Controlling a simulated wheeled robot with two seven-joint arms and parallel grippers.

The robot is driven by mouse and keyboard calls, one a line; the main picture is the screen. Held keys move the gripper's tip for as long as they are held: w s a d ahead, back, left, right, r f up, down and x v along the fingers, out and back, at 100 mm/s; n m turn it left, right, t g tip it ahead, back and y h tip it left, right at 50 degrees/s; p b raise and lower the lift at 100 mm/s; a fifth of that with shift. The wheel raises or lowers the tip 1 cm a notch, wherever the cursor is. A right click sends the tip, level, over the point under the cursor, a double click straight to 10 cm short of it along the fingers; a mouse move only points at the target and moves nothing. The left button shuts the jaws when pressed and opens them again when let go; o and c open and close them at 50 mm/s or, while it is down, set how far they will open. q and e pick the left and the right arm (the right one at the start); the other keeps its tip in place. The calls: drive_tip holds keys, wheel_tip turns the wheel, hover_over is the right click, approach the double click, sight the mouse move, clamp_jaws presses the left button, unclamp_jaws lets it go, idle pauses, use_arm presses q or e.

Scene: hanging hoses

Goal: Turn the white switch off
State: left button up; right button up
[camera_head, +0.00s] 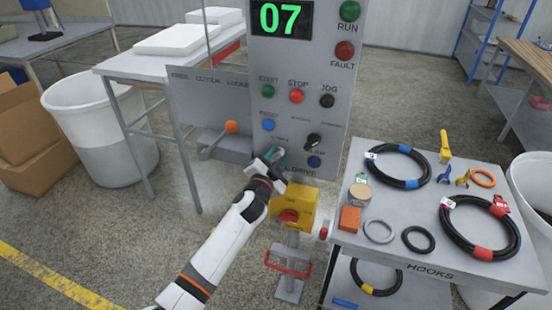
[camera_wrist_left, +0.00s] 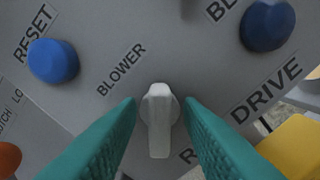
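The white switch (camera_wrist_left: 158,128) is a small rotary knob on the grey panel, beside the word BLOWER in the left wrist view. Its handle points down in that picture. My left gripper (camera_wrist_left: 161,108) has its two teal fingers on either side of the knob, with a narrow gap at each side. The fingers are open and I see no clear contact. In the head view my left gripper (camera_head: 272,160) is at the lower left of the panel and hides most of the white switch. My right gripper is not in view.
A blue button (camera_wrist_left: 53,62) marked RESET and another blue button (camera_wrist_left: 267,25) flank the switch. A black rotary switch (camera_head: 313,142) is to its right. A yellow box with a red knob (camera_head: 289,216) stands just below. A lever with an orange ball (camera_head: 231,127) is at left.

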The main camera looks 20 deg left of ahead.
use_arm(q)
drive_tip(key=c, duration=0.5)
drive_tip(key=shift+c, duration=0.2)
drive_tip(key=shift+n, duration=0.3)
drive_tip(key=n, duration=0.3)
drive_tip(key=shift+n, duration=0.3)
drive_tip(key=n, duration=0.4)
drive_tip(key=shift+a+n, duration=0.15)
drive_tip(key=shift+n, duration=0.15)
drive_tip(key=o, duration=0.6)
drive_tip(key=shift+o, duration=0.2)
